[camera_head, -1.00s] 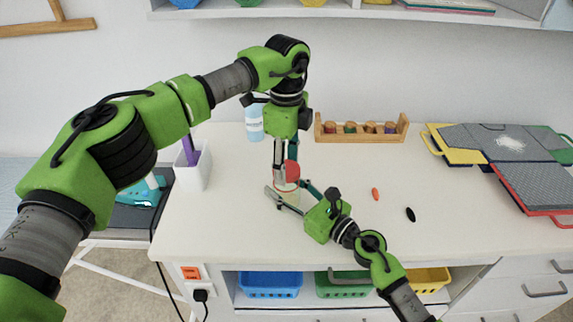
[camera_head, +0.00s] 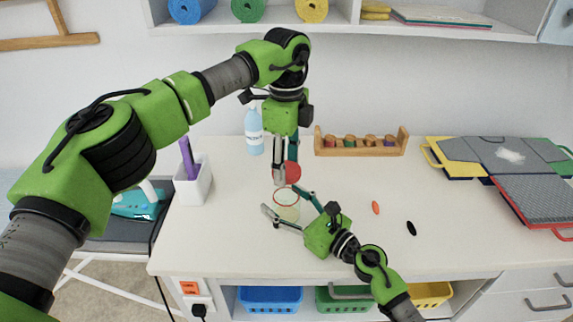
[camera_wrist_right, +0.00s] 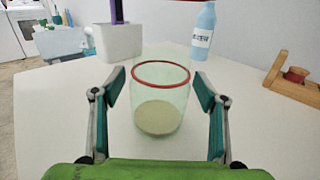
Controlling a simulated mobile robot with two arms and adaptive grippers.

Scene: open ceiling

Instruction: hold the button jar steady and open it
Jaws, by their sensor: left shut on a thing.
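The button jar (camera_head: 287,214) is a clear, greenish jar with a red rim, standing upright on the white table. In the right wrist view, the jar (camera_wrist_right: 160,100) has an open top and a beige layer at its bottom. My left gripper (camera_head: 284,178) points down and is shut on the round red lid (camera_head: 293,172), holding it above the jar, apart from the rim. My right gripper (camera_head: 281,206) is low at the jar. In the right wrist view its fingers (camera_wrist_right: 160,95) stand on both sides of the jar, with visible gaps.
A white cup (camera_head: 194,183) with a purple item and a blue-white bottle (camera_head: 254,132) stand behind left. A wooden rack (camera_head: 361,143) is at the back. A small orange oval (camera_head: 375,208) and a black oval (camera_head: 411,228) lie right. Dark panels (camera_head: 500,160) cover the far right.

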